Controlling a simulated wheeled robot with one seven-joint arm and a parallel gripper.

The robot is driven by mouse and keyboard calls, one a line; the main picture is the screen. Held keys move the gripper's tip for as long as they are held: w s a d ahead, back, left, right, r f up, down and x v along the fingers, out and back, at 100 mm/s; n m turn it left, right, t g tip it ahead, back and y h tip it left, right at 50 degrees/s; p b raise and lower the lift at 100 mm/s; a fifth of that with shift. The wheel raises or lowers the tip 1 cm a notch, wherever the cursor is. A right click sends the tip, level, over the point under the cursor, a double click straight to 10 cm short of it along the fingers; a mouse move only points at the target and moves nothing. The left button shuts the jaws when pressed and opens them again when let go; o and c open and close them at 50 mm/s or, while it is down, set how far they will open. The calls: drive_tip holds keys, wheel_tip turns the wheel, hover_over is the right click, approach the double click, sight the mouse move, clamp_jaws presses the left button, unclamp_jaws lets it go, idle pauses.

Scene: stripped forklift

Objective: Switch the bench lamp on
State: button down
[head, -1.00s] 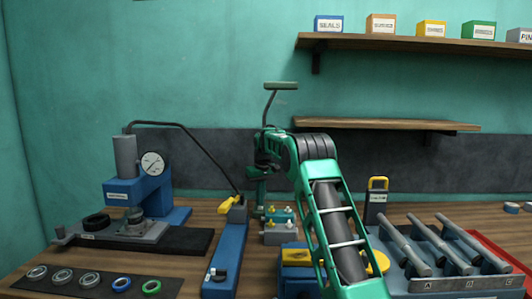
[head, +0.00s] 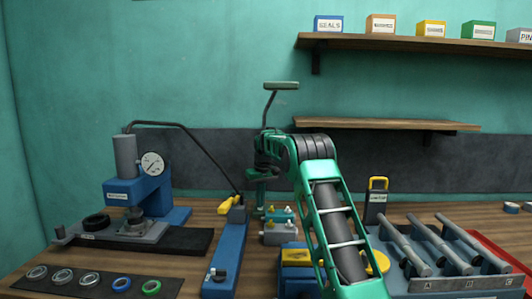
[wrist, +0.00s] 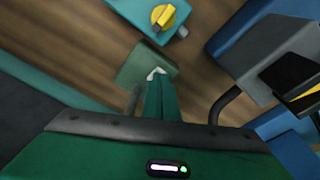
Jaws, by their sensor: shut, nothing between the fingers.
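The bench lamp shows in the head view as a green bar-shaped head (head: 281,86) on a thin dark bent stem. Its lower part is hidden behind my arm and gripper. My green gripper (head: 260,198) is at the back of the bench, in front of the lamp and pointing down. In the wrist view the shut, empty fingers (wrist: 157,76) reach over a flat green plate (wrist: 138,62), which looks like the lamp's base. A small pale mark shows at the fingertips. I cannot tell whether they touch the plate, and no switch is clear.
A blue bar with a yellow-ended lever (head: 228,250) lies to the left, near a gauge press (head: 140,190). A rod rack (head: 450,283) stands right.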

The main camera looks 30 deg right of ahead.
drive_tip(key=shift+f, duration=0.25)
wheel_tip(320, 180, up, 7)
idle(1.1)
idle(0.4)
